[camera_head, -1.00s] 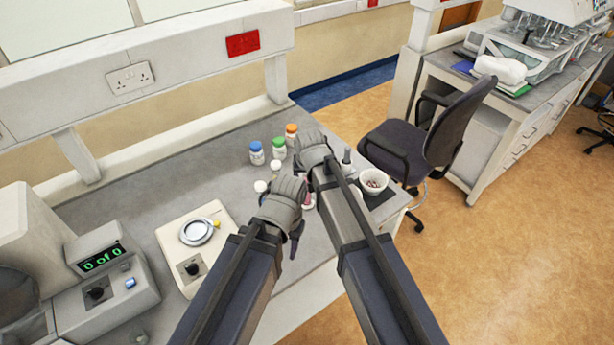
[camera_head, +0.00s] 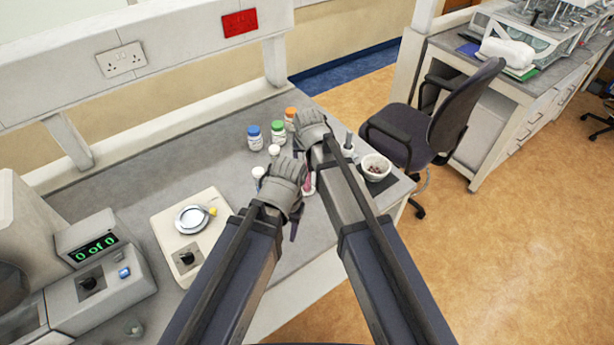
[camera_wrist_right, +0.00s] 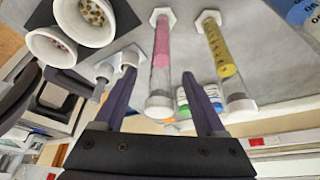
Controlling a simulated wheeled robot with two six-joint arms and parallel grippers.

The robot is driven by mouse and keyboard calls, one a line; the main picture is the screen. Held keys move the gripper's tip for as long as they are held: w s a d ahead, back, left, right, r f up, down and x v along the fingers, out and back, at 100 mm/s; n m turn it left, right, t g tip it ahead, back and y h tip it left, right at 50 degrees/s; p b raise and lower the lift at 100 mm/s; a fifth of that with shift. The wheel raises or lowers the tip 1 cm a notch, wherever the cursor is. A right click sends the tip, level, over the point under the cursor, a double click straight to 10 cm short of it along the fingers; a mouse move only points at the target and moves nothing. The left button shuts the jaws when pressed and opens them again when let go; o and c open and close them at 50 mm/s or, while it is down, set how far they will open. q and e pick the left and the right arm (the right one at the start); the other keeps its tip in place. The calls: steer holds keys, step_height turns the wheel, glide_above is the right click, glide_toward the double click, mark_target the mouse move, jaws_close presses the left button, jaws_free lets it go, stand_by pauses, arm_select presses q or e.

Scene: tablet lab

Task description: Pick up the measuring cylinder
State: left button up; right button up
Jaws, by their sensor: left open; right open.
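Two clear cylinders with white hexagonal feet stand side by side in the right wrist view, one with pink contents (camera_wrist_right: 162,52) and one with yellow contents (camera_wrist_right: 220,55). I cannot tell which is the measuring cylinder. My right gripper (camera_wrist_right: 160,78) is open, its two fingers on either side of the pink cylinder in the picture; I see no clear contact. In the head view, a bit of pink (camera_head: 308,183) shows between my two hands. My left gripper (camera_head: 296,190) is open and empty, just nearer and left of my right gripper (camera_head: 305,150). The arms hide much of both cylinders.
Bottles with blue (camera_head: 254,137), green (camera_head: 278,132) and orange caps stand behind the hands. A white bowl (camera_head: 375,167) sits on a dark mat at the right edge. A balance (camera_head: 190,235) is at left.

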steer(key=b+x, duration=0.4)
steer(key=x, duration=0.1)
steer(key=shift+a, duration=0.1)
steer(key=shift+c, duration=0.4)
jaws_close()
stand_by(0.9)
